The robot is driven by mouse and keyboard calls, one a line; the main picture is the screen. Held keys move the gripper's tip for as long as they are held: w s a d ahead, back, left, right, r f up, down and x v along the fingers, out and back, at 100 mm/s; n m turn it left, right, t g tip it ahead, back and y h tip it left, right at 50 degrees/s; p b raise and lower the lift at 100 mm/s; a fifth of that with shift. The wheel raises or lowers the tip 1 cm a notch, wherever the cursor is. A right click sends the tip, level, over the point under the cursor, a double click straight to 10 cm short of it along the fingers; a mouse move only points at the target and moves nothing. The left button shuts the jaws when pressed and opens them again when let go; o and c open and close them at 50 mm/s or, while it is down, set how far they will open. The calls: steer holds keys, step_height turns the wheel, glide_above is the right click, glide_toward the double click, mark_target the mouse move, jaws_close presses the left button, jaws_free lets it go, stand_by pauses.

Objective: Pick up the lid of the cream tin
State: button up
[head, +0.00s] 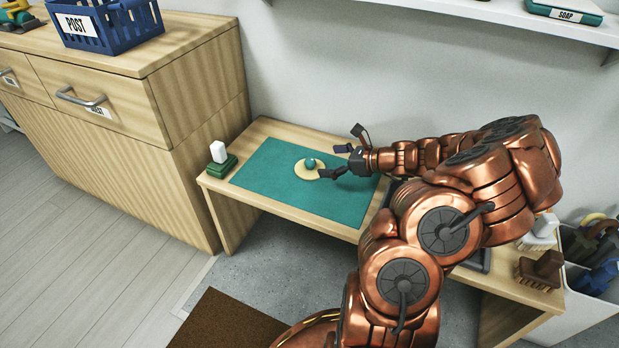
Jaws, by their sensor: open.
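The cream tin's lid (303,170) shows as a round pale cream top with a teal knob (310,162) at its middle. It is on a teal mat (268,187) on the low wooden bench. The tin's body below the lid cannot be made out from this high angle. My gripper (328,161) is open and empty. Its dark fingers reach in from the right, close to the lid's right edge and the knob. I cannot tell whether a finger touches the lid.
A green and white block-shaped thing (220,158) stands at the bench's left end. A wooden cabinet (185,110) with a blue POST basket (105,25) rises at the left. A wall shelf (480,12) hangs above. Brushes (541,268) and a white bin (590,290) are at the right.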

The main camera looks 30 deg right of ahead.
mark_target(310, 165)
steer(key=shift+d+f, duration=0.3)
steer(key=shift+f, duration=0.15)
steer(key=shift+w+a+f, duration=0.1)
steer(key=shift+w, duration=0.1)
steer(key=shift+b+x, duration=0.55)
steer(key=shift+x, duration=0.45)
steer(key=b+x, duration=0.1)
steer(key=x, duration=0.1)
steer(key=b+x, duration=0.1)
steer(key=shift+w+a+f, duration=0.15)
steer(key=shift+w+f, duration=0.05)
steer(key=shift+f, duration=0.2)
steer(key=shift+w+a+f+b, duration=0.15)
steer(key=shift+w+a+b, duration=0.2)
steer(key=shift+w, duration=0.2)
steer(key=shift+d, duration=0.1)
steer(key=shift+c, duration=0.4)
steer(key=c, duration=1)
steer(key=shift+f, duration=0.15)
steer(key=c, duration=0.8)
